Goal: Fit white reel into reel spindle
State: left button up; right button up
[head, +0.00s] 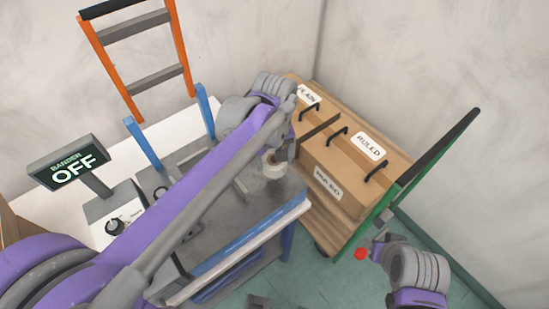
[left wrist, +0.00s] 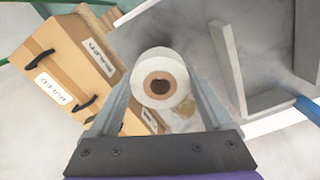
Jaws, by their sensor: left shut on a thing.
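The white reel (head: 275,164) is a short white roll with a brown core around a dark hole. My left gripper (head: 284,153) is shut on it and holds it over the right part of the grey bench top. In the left wrist view the reel (left wrist: 162,64) sits between the two fingers, its open core facing the camera. A thin grey upright piece (head: 240,189) stands left of the reel; I cannot tell if it is the reel spindle. My right gripper (head: 372,248) is at the lower right, apart from the bench; its jaws are unclear.
A machine with blue posts (head: 143,143) and an "OFF" display (head: 68,163) stands at the left. A trolley with a green side (head: 430,155) carries wooden boxes (head: 358,160) behind the reel. Grey bars (left wrist: 229,68) rise right of the reel in the wrist view. A blue rail (head: 250,240) edges the bench.

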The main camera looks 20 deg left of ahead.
aim_at(274, 180)
pick_arm(q)
jog(key=shift+f+b, duration=1.85)
jog(key=shift+f, duration=1.3)
pick_arm(e)
jog(key=shift+s+f, duration=0.2)
jog(key=shift+f, duration=0.55)
jog(key=shift+s+f, duration=0.25)
jog(key=shift+f, duration=0.55)
jog(key=shift+s+f, duration=0.2)
jog(key=shift+f, duration=0.55)
pick_arm(q)
jog(key=o, duration=1.2)
jog(key=shift+o, duration=0.2)
jog(key=shift+r, duration=0.1)
notch_tip(274, 180, up, 11)
jog(key=shift+f+p, duration=0.1)
jog(key=shift+p, duration=0.4)
pick_arm(e)
jog(key=shift+w+r, duration=0.1)
jog(key=shift+r, duration=0.45)
pick_arm(q)
jog(key=shift+s+f, duration=0.1)
